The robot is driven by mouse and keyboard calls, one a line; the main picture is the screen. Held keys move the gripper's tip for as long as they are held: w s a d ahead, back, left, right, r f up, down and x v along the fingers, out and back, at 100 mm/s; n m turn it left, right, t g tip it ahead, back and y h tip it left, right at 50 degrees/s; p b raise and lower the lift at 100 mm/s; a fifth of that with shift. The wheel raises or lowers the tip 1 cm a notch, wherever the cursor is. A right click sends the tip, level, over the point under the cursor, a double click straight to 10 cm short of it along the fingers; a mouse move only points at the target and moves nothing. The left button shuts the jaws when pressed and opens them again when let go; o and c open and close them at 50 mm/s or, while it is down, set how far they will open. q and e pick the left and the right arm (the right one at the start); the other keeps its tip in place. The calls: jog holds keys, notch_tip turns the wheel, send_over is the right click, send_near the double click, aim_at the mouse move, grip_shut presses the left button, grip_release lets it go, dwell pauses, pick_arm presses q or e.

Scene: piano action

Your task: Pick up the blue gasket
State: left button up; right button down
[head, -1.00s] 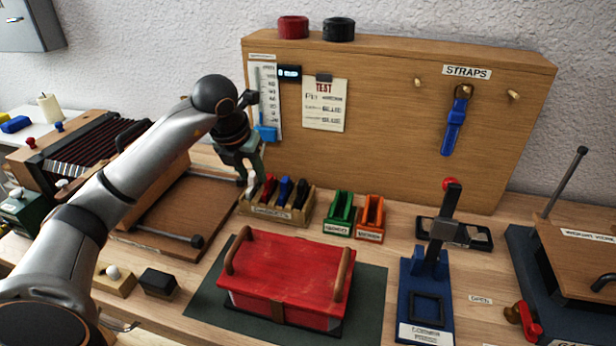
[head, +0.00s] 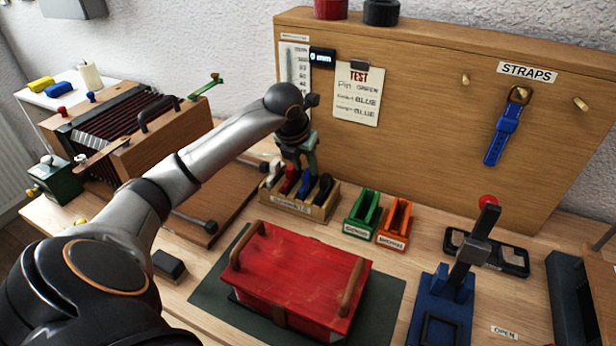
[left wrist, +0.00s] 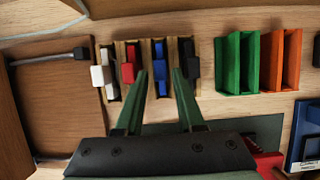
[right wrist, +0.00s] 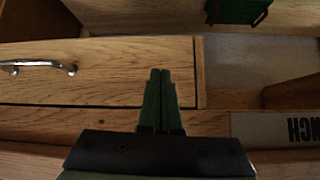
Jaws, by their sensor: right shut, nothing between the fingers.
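The blue gasket (head: 306,184) stands in a slot of the wooden gasket rack (head: 290,207), between a red gasket (head: 290,180) and a black one (head: 323,188). A white gasket (head: 273,174) is at the rack's left end. My left gripper (head: 299,160) is just above the rack, pointing down. In the left wrist view its fingers (left wrist: 160,76) are open and empty, one on either side of the blue gasket (left wrist: 159,55) as seen from above. I cannot tell whether the tips are below its top. My right gripper (right wrist: 160,72) is shut and empty, above wooden drawer fronts.
Green (head: 362,214) and orange (head: 395,222) holders stand right of the rack. A red lidded box (head: 300,270) lies in front on a dark mat. The upright wooden board (head: 430,110) with a test card (head: 357,93) and a blue strap rises close behind the rack.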

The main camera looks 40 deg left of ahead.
aim_at(307, 173)
pick_arm(q)
jog(key=x, duration=0.4)
jog(key=shift+f, duration=0.45)
grip_shut()
jog(key=shift+r, duration=0.1)
